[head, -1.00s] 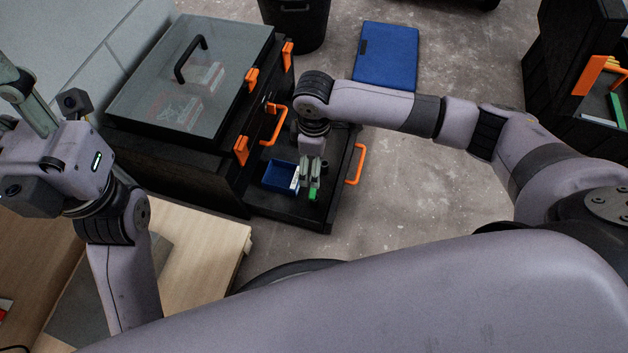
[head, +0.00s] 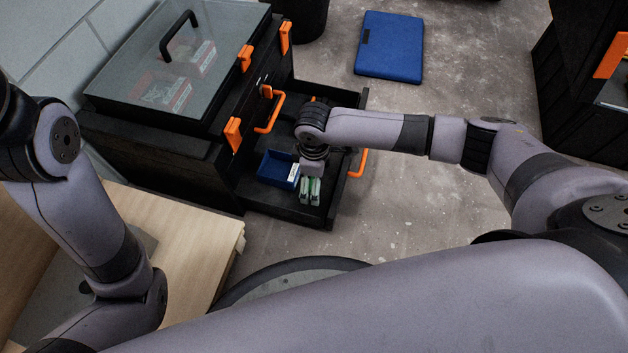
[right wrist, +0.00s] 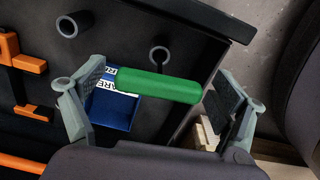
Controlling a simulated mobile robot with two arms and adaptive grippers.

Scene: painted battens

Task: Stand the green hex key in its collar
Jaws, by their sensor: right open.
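The green hex key (right wrist: 165,85) shows in the right wrist view as a thick green bar with one rounded end. It lies across the space between the two fingers of my right gripper (right wrist: 160,108), which are open. I cannot tell whether it touches either finger or stands in anything. In the head view my right gripper (head: 310,190) is low over the open drawer, beside the blue bin. My left gripper is out of view.
The blue bin (head: 278,168) with white labels stands in the open black drawer (head: 290,208). The drawer belongs to a black cabinet with a clear lid (head: 190,65) and orange handles. A wooden table (head: 185,240) is at the left. A blue panel (head: 390,45) lies on the floor.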

